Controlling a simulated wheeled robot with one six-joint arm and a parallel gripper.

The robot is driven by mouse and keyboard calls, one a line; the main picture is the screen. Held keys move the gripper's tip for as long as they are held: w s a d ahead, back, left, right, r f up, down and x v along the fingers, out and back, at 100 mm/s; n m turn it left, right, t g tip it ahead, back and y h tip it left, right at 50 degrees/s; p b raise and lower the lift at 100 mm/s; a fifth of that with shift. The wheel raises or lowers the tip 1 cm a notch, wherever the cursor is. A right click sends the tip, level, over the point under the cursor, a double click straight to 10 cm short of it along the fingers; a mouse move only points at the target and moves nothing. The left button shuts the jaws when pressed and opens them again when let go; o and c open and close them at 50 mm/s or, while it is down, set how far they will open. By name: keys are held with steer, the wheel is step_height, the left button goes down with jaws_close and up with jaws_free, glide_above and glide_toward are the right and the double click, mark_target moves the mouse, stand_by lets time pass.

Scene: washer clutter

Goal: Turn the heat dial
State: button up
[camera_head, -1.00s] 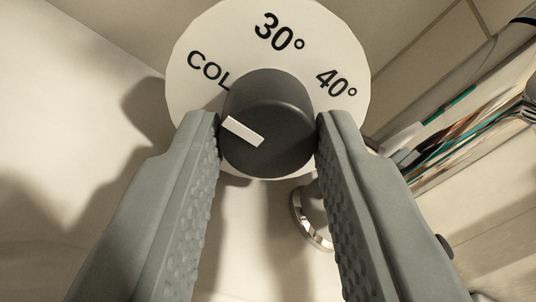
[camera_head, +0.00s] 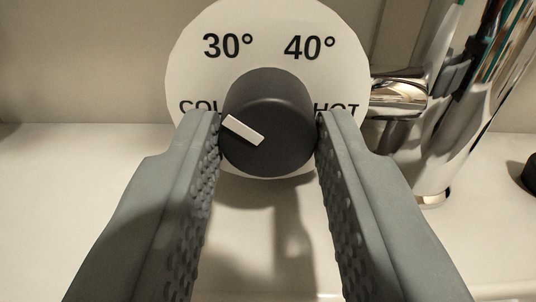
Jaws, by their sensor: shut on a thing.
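The heat dial has a dark round knob (camera_head: 270,120) with a white pointer mark (camera_head: 243,130) on its front. Behind it is a white round face (camera_head: 268,35) lettered 30°, 40°, HOT and a partly hidden COLD. The pointer aims left and slightly up, toward the COLD lettering. My gripper (camera_head: 268,130) is shut on the knob, one finger touching each side. The fingers hide the lower sides of the face.
A shiny metal tap-like fitting (camera_head: 400,95) and a tall chrome cylinder (camera_head: 455,130) stand close to the right of the dial. A pale surface (camera_head: 90,210) lies below, clear at the left. A dark round object (camera_head: 530,172) is at the right edge.

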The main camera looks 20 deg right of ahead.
steer(key=shift+m, duration=0.8)
steer(key=o, duration=1)
steer(key=shift+v, duration=3.8)
